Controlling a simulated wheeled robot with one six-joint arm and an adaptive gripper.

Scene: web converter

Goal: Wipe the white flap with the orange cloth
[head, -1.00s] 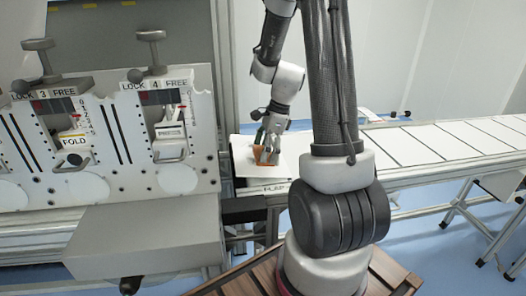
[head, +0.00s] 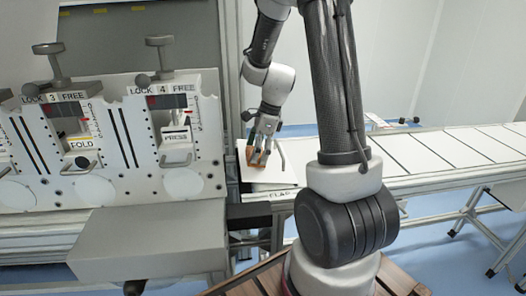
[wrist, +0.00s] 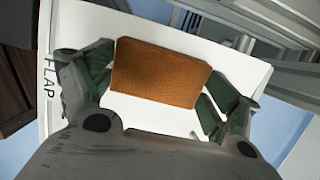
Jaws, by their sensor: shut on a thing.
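The white flap (head: 268,188) lies flat beside the converter, with the word FLAP on its front edge in the head view. It fills much of the wrist view (wrist: 170,120). The orange cloth (wrist: 160,74) is a flat rectangular piece between my gripper's fingers. In the head view the cloth (head: 255,157) is at the left part of the flap. My gripper (head: 259,158) is shut on the cloth and points down over the flap; it also shows in the wrist view (wrist: 158,85). I cannot tell whether the cloth touches the flap.
The converter panel (head: 112,140) with LOCK and FREE handles stands to the left. A grey box (head: 140,240) juts out below it. A conveyor (head: 450,150) with white panels runs off to the right. A wooden slatted surface (head: 245,285) is in front.

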